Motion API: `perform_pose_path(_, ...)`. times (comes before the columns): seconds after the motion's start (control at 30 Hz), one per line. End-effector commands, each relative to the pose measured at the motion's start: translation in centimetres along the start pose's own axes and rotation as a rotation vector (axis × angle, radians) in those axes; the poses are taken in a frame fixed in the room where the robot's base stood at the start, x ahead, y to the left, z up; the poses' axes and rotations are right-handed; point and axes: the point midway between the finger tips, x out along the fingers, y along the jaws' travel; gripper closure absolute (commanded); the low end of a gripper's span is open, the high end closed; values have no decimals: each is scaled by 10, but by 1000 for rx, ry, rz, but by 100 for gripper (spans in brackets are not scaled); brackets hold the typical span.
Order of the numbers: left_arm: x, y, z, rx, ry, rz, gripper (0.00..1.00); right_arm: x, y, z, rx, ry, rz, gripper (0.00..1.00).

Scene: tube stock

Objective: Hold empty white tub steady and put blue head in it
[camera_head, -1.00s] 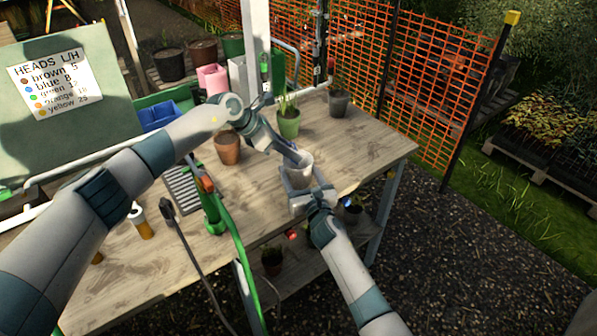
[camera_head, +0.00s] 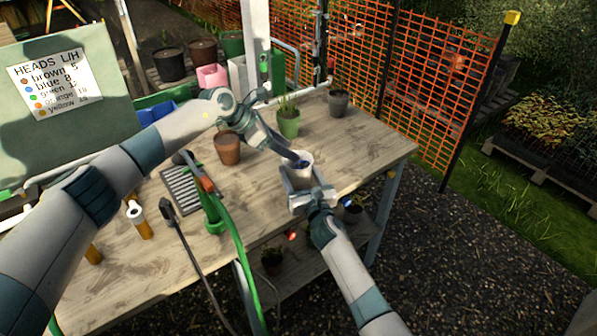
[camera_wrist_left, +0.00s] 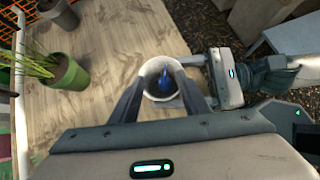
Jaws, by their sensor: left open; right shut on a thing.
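The white tub (camera_head: 301,174) stands upright near the table's front edge. In the left wrist view the tub (camera_wrist_left: 147,89) is seen from above, with the blue head (camera_wrist_left: 164,80) inside it. My right gripper (camera_head: 301,183) is shut on the tub from the front side; its fingers also show in the left wrist view (camera_wrist_left: 190,82). My left gripper (camera_head: 290,158) is open just above the tub's rim, its fingers (camera_wrist_left: 157,100) on either side of the mouth in the left wrist view. The blue head is small and dark in the head view (camera_head: 302,164).
A terracotta pot (camera_head: 228,149), a green potted plant (camera_head: 289,121) and a dark pot (camera_head: 339,102) stand behind on the wooden table (camera_head: 370,143). Table right of the tub is clear.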

Motion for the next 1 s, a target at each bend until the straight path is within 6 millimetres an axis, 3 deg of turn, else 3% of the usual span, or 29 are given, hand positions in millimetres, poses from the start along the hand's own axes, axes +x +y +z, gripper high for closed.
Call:
perform_pose_path(0.5, -84, 0, -1, 0, 1, 0, 58, 0, 0, 0, 0, 1, 0, 60)
perform_pose_path(0.7, -96, 0, 0, 0, 0, -1, 58, 0, 0, 0, 0, 0, 0, 60)
perform_pose_path(1.0, -97, 0, 0, 0, 0, -1, 58, 0, 0, 0, 0, 0, 0, 60)
